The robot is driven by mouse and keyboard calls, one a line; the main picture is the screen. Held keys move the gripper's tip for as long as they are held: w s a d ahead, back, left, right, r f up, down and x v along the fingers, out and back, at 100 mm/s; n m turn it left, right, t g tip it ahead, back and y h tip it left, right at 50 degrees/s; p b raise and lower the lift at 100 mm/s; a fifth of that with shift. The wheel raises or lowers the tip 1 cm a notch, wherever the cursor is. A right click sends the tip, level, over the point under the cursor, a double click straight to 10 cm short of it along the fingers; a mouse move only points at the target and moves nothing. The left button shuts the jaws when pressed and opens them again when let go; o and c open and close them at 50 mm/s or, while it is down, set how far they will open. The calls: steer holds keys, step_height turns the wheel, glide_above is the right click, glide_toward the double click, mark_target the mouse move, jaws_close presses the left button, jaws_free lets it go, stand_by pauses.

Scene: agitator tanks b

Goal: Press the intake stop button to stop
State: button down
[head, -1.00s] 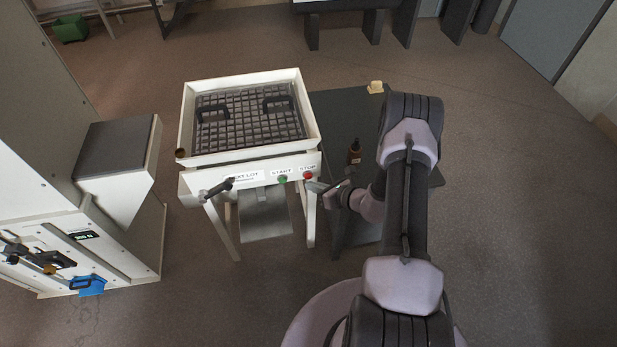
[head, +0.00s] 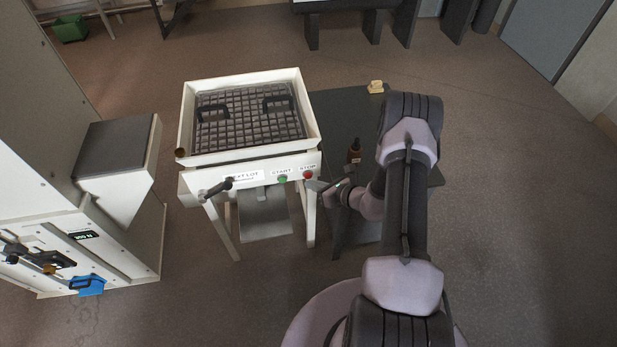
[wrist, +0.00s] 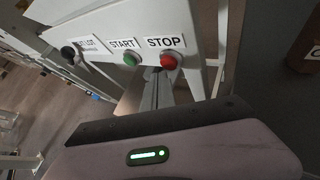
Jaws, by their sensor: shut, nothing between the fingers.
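The red stop button (head: 308,174) sits under the STOP label at the right end of the white intake's front panel. It also shows in the wrist view (wrist: 168,62). The green start button (head: 282,179) is just to its left, and it shows in the wrist view too (wrist: 130,59). My gripper (head: 312,184) is shut and empty. Its tips are at or just below and in front of the red button. In the wrist view the fingers (wrist: 158,80) point up toward the red button; I cannot tell whether they touch it.
A lever handle (head: 217,188) sticks out at the panel's left. A dark side table (head: 345,110) with a brown bottle (head: 354,151) and a pale block (head: 376,87) stands right of the intake. A white cabinet (head: 120,260) stands at the left.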

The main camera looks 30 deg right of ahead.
steer(key=shift+w, duration=0.25)
steer(key=shift+w+d, duration=0.2)
steer(key=shift+w, duration=0.2)
stand_by(0.6)
steer(key=shift+s, duration=0.1)
steer(key=shift+s+a, duration=0.25)
steer(key=shift+s, duration=0.5)
steer(key=shift+s+a+p, duration=0.15)
steer(key=shift+s+a, duration=0.1)
steer(key=shift+s, duration=0.55)
steer(key=shift+s+a+p, duration=0.1)
steer(key=shift+s+a, duration=0.1)
steer(key=shift+s, duration=0.6)
steer(key=shift+s+a+p, duration=0.15)
steer(key=shift+s+a, duration=0.1)
steer(key=shift+s, duration=0.55)
